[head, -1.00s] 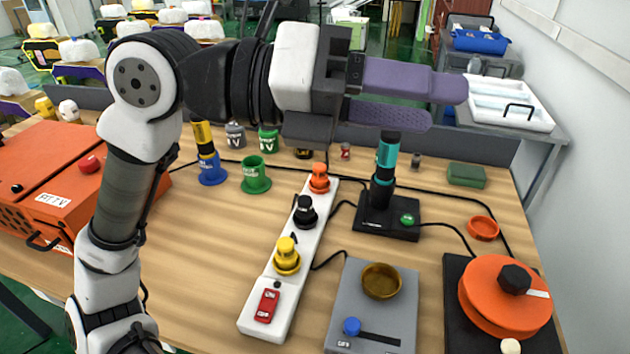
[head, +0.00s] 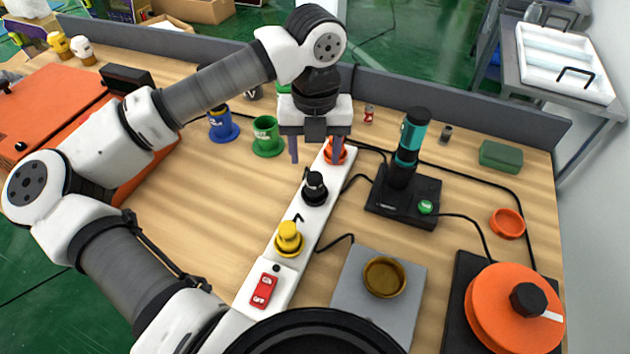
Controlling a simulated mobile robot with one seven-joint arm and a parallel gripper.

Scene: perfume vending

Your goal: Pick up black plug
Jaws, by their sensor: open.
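The black plug (head: 314,188) stands upright in the middle of a white power strip (head: 293,262), between a yellow plug (head: 289,239) and an orange plug (head: 336,151). My gripper (head: 316,158) is open and empty, with its two purple fingers pointing down. In the picture it shows just above the black plug, with the right finger in front of the orange plug. The orange plug is partly hidden by that finger. I cannot tell the exact height of the fingertips over the strip. The black plug is fully visible and apart from the fingers.
A green holder (head: 267,137) and a blue holder (head: 222,124) stand left of my gripper. A black base with a teal device (head: 409,140) stands right of the strip. A grey scale (head: 377,300) and an orange round device (head: 512,305) are at the front right. Bare table lies left of the strip.

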